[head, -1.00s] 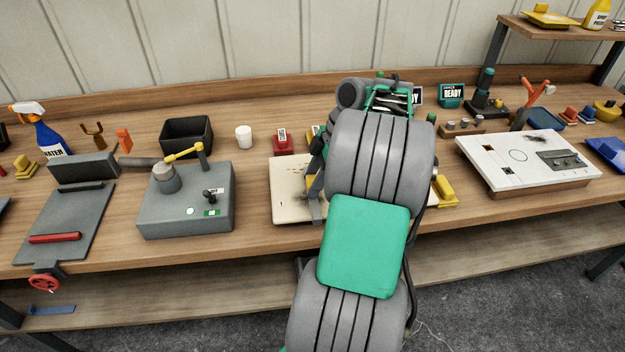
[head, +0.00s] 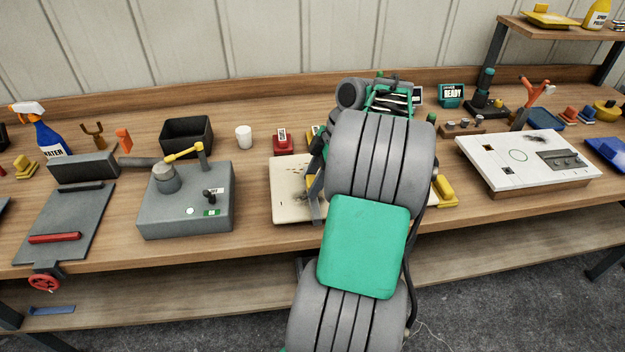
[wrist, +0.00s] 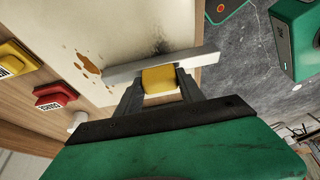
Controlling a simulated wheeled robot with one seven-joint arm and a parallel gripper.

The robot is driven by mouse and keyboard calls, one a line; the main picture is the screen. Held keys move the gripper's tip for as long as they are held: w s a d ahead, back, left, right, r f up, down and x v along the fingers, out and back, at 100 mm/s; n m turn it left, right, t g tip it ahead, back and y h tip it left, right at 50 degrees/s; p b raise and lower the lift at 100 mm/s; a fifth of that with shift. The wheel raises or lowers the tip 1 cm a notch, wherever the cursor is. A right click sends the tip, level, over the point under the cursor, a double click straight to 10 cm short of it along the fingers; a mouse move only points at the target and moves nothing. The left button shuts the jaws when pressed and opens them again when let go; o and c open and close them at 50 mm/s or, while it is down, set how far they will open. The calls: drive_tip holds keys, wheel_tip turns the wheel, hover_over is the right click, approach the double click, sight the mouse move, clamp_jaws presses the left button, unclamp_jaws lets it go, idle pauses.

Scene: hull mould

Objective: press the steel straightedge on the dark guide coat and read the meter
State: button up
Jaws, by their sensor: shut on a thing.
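My gripper (wrist: 160,84) is shut on the yellow grip of the steel straightedge (wrist: 122,71) in the wrist view. The steel bar lies across the cream panel (wrist: 105,30), its right end reaching past the panel's edge. The dark guide coat (wrist: 158,44) is a sooty smudge at and just beyond the bar's far side. I cannot tell whether the bar touches the surface. In the head view my arm hides the gripper and much of the panel (head: 285,205). A small dark display (head: 417,96), perhaps the meter, is mostly hidden behind my arm; its reading is not legible.
A teal box reading READY (head: 451,94) stands at the back. A grey machine (head: 185,208) is left of the panel and a white board (head: 500,165) right. A red block (wrist: 55,96) and a yellow block (wrist: 15,60) sit beside the panel.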

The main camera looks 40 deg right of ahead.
drive_tip(key=shift+r+p, duration=3.25)
drive_tip(key=shift+r, duration=0.3)
drive_tip(key=shift+f, duration=0.1)
